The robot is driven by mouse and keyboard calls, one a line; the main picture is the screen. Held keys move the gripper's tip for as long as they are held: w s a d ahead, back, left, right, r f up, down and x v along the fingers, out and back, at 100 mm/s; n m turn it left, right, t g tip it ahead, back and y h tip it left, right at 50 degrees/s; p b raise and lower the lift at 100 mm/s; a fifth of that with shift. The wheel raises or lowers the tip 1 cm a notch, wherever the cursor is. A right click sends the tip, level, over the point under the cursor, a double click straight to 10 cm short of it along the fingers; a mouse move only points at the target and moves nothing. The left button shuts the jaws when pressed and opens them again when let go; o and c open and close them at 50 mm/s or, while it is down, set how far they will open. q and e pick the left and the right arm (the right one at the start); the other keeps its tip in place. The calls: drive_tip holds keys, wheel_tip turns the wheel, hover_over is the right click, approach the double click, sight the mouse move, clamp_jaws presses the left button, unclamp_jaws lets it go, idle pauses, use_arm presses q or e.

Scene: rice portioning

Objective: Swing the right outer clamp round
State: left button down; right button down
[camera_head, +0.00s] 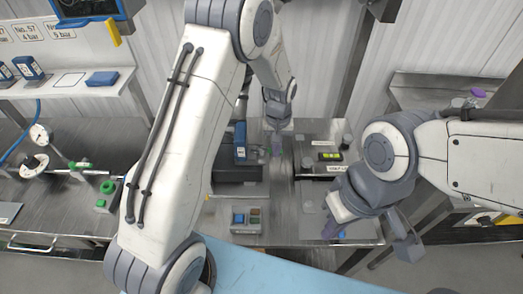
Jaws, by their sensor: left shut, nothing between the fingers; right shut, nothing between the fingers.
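My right gripper (329,229) is shut and empty, low over the bench's front right part, near a small blue spot. I cannot clearly make out the right outer clamp. My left arm covers part of the machine, and my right gripper covers part of the bench.
A unit with a lit yellow-green display (329,157) stands right of the machine. Gauges (41,135) and a green-knobbed fitting (107,187) are at left. A side shelf (440,88) is at right.

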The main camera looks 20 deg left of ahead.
use_arm(q)
wheel_tip(320, 180, up, 7)
drive_tip(key=p, duration=0.5)
drive_tip(key=shift+s+d, duration=0.2)
drive_tip(key=shift+s, duration=0.05)
idle(0.4)
